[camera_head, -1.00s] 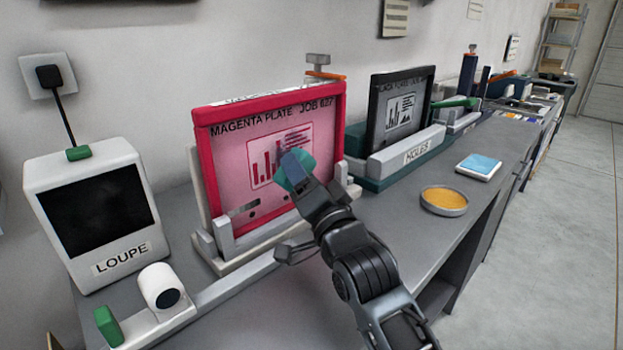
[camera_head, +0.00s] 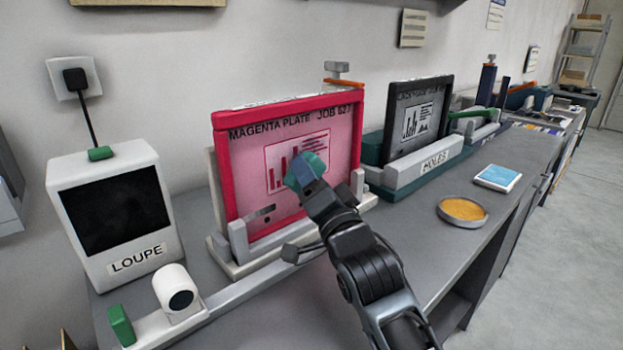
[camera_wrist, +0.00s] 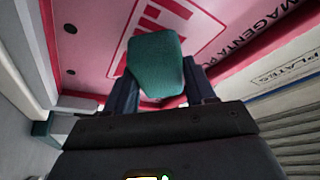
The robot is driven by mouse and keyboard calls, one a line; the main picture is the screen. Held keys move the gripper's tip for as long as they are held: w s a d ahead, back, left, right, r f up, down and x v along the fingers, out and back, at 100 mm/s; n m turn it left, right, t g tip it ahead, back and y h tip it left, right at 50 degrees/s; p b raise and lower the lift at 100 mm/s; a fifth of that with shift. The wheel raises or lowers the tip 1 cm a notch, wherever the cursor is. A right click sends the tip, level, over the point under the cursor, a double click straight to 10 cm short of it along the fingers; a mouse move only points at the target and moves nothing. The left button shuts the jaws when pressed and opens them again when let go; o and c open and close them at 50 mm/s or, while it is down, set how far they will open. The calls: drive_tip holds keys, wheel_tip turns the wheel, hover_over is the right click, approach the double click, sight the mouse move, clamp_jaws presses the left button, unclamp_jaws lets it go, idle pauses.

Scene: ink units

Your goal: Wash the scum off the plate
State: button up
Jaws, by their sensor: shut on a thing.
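The magenta plate (camera_head: 240,165), framed in red and labelled "MAGENTA PLATE JOB 627", stands upright in a grey holder on the bench. It also shows in the wrist view (camera_wrist: 95,30). My gripper (camera_head: 311,186) is shut on a teal sponge-like block (camera_head: 303,168). The block is in front of the plate's lower middle, over the edge of the printed chart. In the wrist view the teal block (camera_wrist: 156,66) sits between my two fingers (camera_wrist: 160,90). I cannot tell whether the block presses on the plate. No scum is clear on the visible face.
A white loupe box (camera_head: 112,215) stands left. A black plate (camera_head: 418,120) in a teal holder stands right. A round dish with orange content (camera_head: 462,210) and a blue-topped pad (camera_head: 497,178) lie on the bench at right.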

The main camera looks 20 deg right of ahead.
sight(320, 177)
drive_tip(key=shift+w+a+b, duration=0.15)
drive_tip(key=shift+w+b, duration=0.15)
drive_tip(key=shift+w, duration=0.25)
drive_tip(key=shift+w+a+b, duration=0.15)
drive_tip(key=shift+w+b, duration=0.15)
drive_tip(key=shift+w, duration=0.2)
drive_tip(key=shift+w+d+r+p, duration=0.1)
drive_tip(key=shift+w+d+p, duration=0.05)
drive_tip(key=shift+d+p, duration=0.35)
drive_tip(key=shift+w+d, duration=0.25)
drive_tip(key=shift+d, duration=0.65)
drive_tip(key=shift+w+d+f+b, duration=0.15)
drive_tip(key=shift+w+d, duration=0.05)
drive_tip(key=shift+d, duration=0.3)
drive_tip(key=shift+w+d+f+b, duration=0.1)
drive_tip(key=shift+w+d+b, duration=0.05)
drive_tip(key=shift+d, duration=0.35)
drive_tip(key=shift+w+d+r+b, duration=0.1)
drive_tip(key=shift+w+d+b, duration=0.1)
drive_tip(key=shift+d+b, duration=0.35)
drive_tip(key=shift+w+d+f+b, duration=0.1)
drive_tip(key=shift+w+d+b, duration=0.15)
drive_tip(key=shift+d+b, duration=0.35)
drive_tip(key=shift+w+d+r+b, duration=0.1)
drive_tip(key=shift+w+d+b, duration=0.1)
drive_tip(key=shift+d+b, duration=0.35)
drive_tip(key=shift+d, duration=0.1)
drive_tip(key=shift+r+p, duration=0.1)
drive_tip(key=shift+p, duration=0.2)
